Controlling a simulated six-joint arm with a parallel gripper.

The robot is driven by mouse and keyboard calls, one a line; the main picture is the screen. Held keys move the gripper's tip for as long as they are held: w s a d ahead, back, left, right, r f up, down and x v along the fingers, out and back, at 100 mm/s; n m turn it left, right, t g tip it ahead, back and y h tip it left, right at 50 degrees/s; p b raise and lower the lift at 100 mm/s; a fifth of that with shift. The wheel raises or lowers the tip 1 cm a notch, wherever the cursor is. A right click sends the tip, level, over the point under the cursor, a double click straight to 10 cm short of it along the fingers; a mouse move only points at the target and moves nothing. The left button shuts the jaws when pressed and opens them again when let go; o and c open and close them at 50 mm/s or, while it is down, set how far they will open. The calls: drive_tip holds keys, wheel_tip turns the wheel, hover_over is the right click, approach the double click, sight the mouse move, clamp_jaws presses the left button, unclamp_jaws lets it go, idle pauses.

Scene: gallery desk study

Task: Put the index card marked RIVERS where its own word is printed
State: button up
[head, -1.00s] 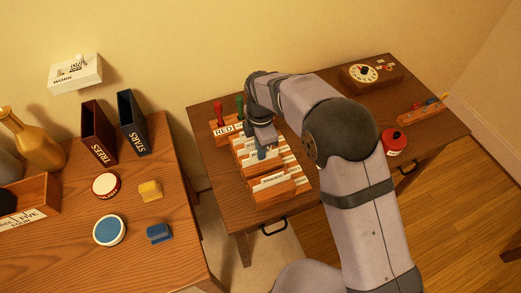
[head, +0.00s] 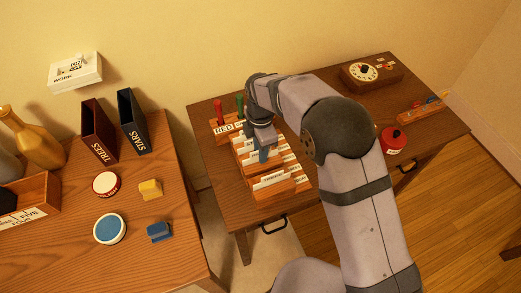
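A wooden card file (head: 271,191) with several white-labelled sections stands at the left of the right-hand desk. Its printed words are too small to read with certainty, and I cannot pick out the card marked RIVERS. My gripper (head: 264,155) points down over the middle of the file, with its blue tip close to or among the cards. My arm crosses in front of the file's right side and hides part of it. I cannot tell whether the fingers are apart or closed, or whether they hold a card.
Red and green pegs stand on a block marked RED (head: 223,127) behind the file. A dial box (head: 371,73), a red pot (head: 393,140) and a small tray (head: 421,109) lie to the right. The left desk holds TREES (head: 98,132) and STARS (head: 133,122) holders.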

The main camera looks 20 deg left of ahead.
wheel_tip(320, 180, up, 12)
drive_tip(key=b, duration=0.1)
idle(0.5)
drive_tip(key=shift+r, duration=0.1)
drive_tip(key=d+f+m, duration=0.2)
drive_tip(key=d+m, duration=1)
drive_tip(key=d, duration=0.8)
drive_tip(key=s+d+f+m, duration=0.2)
drive_tip(key=s+d+m, duration=0.5)
drive_tip(key=s+d+f+m, duration=0.3)
drive_tip(key=s+d+m, duration=0.4)
drive_tip(key=d+m, duration=0.1)
drive_tip(key=shift+r, duration=0.1)
